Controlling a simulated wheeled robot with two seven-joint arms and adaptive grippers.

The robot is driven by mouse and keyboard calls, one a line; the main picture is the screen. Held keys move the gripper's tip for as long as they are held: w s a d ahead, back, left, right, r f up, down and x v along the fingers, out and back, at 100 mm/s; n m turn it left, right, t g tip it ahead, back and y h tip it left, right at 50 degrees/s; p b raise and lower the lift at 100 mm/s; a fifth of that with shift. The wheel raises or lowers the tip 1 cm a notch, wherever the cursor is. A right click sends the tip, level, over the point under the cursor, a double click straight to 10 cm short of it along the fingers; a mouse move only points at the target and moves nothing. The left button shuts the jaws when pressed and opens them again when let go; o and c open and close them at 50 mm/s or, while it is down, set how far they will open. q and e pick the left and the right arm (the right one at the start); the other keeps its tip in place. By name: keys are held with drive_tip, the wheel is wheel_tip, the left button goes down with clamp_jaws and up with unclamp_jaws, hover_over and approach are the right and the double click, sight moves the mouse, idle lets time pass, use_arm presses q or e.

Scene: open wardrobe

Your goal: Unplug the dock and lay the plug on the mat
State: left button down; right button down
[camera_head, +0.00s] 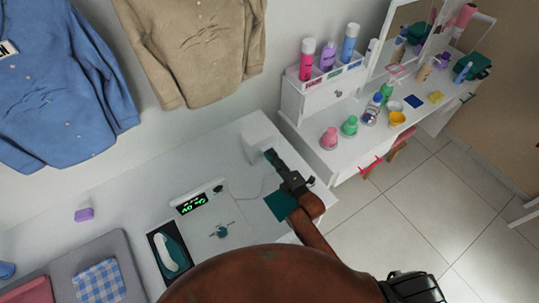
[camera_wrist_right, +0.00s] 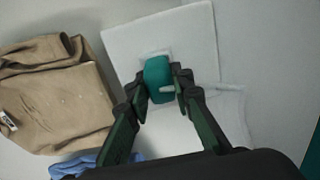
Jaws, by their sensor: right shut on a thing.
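The teal plug (camera_wrist_right: 158,80) sits between the fingers of my right gripper (camera_wrist_right: 160,88), which is shut on it. The plug is against a pale socket plate on a white box (camera_wrist_right: 125,40); I cannot tell how deep it sits. In the head view my right gripper (camera_head: 272,157) reaches the white box (camera_head: 258,135) and mostly hides the plug. A thin pale cord (camera_head: 250,196) runs over the white top. The teal mat (camera_head: 281,206) lies below the gripper, partly under my arm. A dark teal dock (camera_head: 168,258) holds a white handpiece.
A white panel with a lit green display (camera_head: 192,204) and a teal knob lies left of the mat. A folded checked cloth (camera_head: 98,281) is at lower left. A vanity (camera_head: 310,102) with bottles stands at right. Shirts hang behind.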

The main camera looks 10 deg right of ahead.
drive_tip(key=c, duration=2.3)
unclamp_jaws()
clamp_jaws()
drive_tip(key=shift+s, duration=0.1)
drive_tip(key=shift+p+v, duration=0.75)
drive_tip(key=shift+v, duration=0.45)
drive_tip(key=shift+s+d, duration=0.2)
drive_tip(key=shift+s, duration=0.1)
drive_tip(key=shift+p+v, duration=0.8)
drive_tip(key=shift+v, duration=0.8)
drive_tip(key=shift+a, duration=0.1)
